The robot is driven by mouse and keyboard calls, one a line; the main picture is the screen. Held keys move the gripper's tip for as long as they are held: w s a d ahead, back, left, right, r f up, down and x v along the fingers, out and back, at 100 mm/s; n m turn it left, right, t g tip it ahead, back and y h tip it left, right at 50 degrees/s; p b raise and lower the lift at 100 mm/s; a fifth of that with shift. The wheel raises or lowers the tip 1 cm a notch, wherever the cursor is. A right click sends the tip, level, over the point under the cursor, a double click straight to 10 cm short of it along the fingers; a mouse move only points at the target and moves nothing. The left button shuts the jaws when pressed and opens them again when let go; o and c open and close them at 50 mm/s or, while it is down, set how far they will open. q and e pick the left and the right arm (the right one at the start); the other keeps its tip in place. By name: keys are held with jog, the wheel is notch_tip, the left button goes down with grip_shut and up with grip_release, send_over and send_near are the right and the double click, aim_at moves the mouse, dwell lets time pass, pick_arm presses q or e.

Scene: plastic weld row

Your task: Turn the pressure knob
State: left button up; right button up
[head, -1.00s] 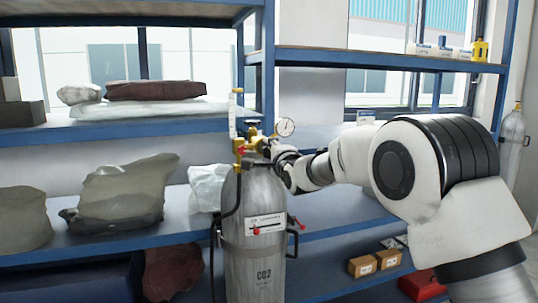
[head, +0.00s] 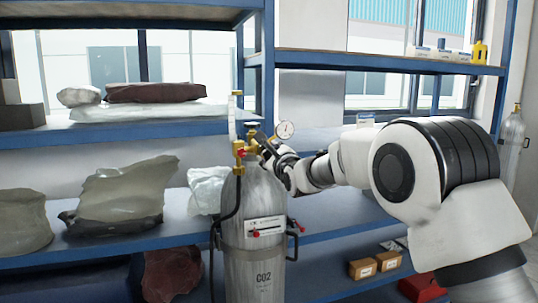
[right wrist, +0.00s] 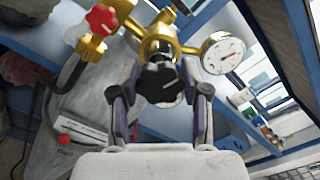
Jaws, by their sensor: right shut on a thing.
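A grey CO2 cylinder (head: 254,200) stands upright in front of the shelves, with a brass regulator (head: 240,148) on top. In the right wrist view the regulator (right wrist: 150,32) carries a black pressure knob (right wrist: 160,82), a red valve wheel (right wrist: 101,18) and a round white gauge (right wrist: 222,53). The gauge also shows in the head view (head: 285,130). My right gripper (head: 263,150) is at the regulator; in the wrist view its fingers (right wrist: 160,75) are on either side of the knob, shut on it. The knob is mostly hidden in the head view. My left gripper is not in view.
A blue shelf (head: 190,240) behind the cylinder holds wrapped lumps (head: 125,195). Small cardboard boxes (head: 362,268) and a red box (head: 422,287) are low at the right. A black hose (head: 228,212) hangs along the cylinder's left side.

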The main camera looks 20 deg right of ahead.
jog(key=shift+f+m, duration=0.3)
jog(key=shift+f, duration=0.15)
jog(key=o, duration=1.1)
jog(key=shift+o, duration=0.3)
jog(key=shift+s+d+r, duration=0.1)
jog(key=shift+d+r, duration=0.1)
jog(key=shift+r, duration=0.05)
jog(key=shift+a, duration=0.1)
jog(key=s, duration=1.2)
jog(key=shift+d, duration=0.3)
